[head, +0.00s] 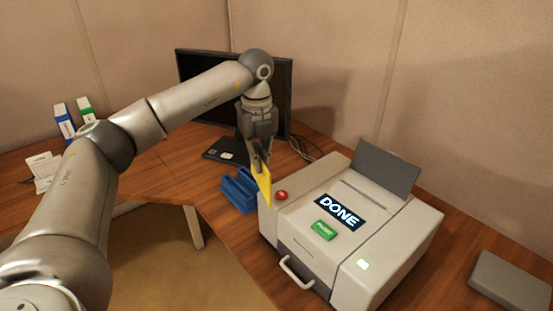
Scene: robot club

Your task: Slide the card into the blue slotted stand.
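The yellow card (265,188) hangs roughly upright below my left gripper (259,160), which is shut on its upper end. The blue slotted stand (238,196) sits on the wooden desk, just left of the printer. The card shows at the right end of the stand, between it and the printer. It is not clear whether the card touches the stand, and its slot is hard to make out. My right gripper is not in view.
A white printer (302,256) with a "DONE" display (339,213), a red button (281,196) and a green button (325,231) stands close on the right. A dark monitor (205,78) stands behind. A grey box (510,281) lies far right.

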